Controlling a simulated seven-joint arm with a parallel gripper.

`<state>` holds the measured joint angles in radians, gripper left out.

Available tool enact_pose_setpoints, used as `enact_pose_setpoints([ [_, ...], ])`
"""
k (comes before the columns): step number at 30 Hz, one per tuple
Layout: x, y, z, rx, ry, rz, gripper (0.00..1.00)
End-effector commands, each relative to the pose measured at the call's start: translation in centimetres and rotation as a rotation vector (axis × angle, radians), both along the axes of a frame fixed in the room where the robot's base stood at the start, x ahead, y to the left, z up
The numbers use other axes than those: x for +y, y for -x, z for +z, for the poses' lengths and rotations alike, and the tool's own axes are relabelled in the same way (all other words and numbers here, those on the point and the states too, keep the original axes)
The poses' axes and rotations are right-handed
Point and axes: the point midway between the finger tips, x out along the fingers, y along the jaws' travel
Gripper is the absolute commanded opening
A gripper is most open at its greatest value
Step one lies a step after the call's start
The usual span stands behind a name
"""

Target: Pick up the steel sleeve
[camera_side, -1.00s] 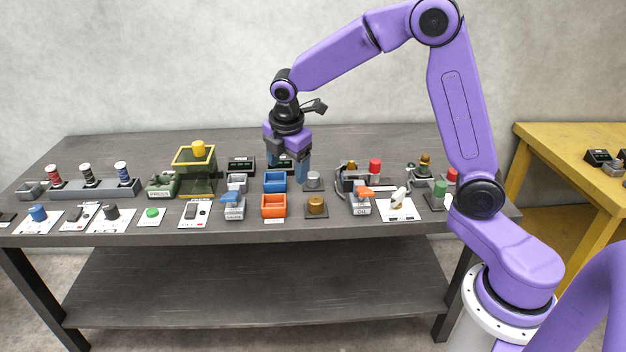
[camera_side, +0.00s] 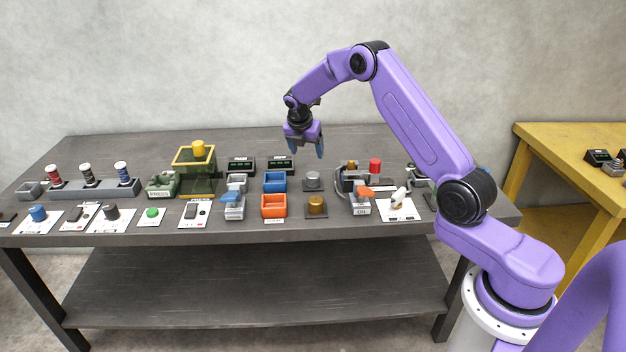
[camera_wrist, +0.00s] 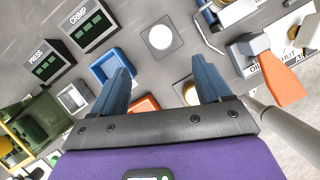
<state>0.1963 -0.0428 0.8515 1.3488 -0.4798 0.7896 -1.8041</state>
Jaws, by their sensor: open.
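A short silver-grey cylinder, which looks like the steel sleeve (camera_side: 312,180), stands on a dark square plate near the middle of the table, right of the blue tray. In the wrist view the sleeve (camera_wrist: 160,37) shows from above as a bright round top on its plate, beyond my fingertips and between their lines. My gripper (camera_side: 306,151) is open and empty, held above the back of the table. Its two blue fingers also show in the wrist view (camera_wrist: 162,66), apart from the sleeve. Whether the sleeve has a bore is too small to tell.
A blue tray (camera_side: 275,182) and an orange tray (camera_side: 273,206) stand left of the sleeve. A brass cylinder (camera_side: 316,204) stands in front of it. A grey fixture with an orange lever (camera_side: 364,192) is to the right. Display boxes (camera_side: 281,165) stand behind.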

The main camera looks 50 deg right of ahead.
Motion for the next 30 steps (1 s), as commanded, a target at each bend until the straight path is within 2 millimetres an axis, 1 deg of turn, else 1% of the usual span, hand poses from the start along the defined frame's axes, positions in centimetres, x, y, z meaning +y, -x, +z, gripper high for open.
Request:
enact_pose_setpoints([
  [1,-0.4,-0.1,-1.1,0.003,-0.001,-0.002,0.77],
  [3,-0.9,-0.3,-2.3,0.003,-0.001,-0.003,0.77],
  [9,-2.2,-0.8,-5.7,0.001,-0.002,-0.004,0.77],
  [12,-2.7,-1.0,-7.1,0.001,-0.002,-0.003,0.77],
  [15,-3.0,-1.2,-7.9,-0.001,-0.002,-0.004,0.77],
  [22,-3.6,-1.3,-9.1,0.0,-0.001,-0.004,0.77],
  [27,-4.5,-1.6,-11.3,0.0,-0.001,-0.003,0.77],
  [30,-4.9,-1.8,-12.3,-0.001,-0.001,-0.003,0.77],
])
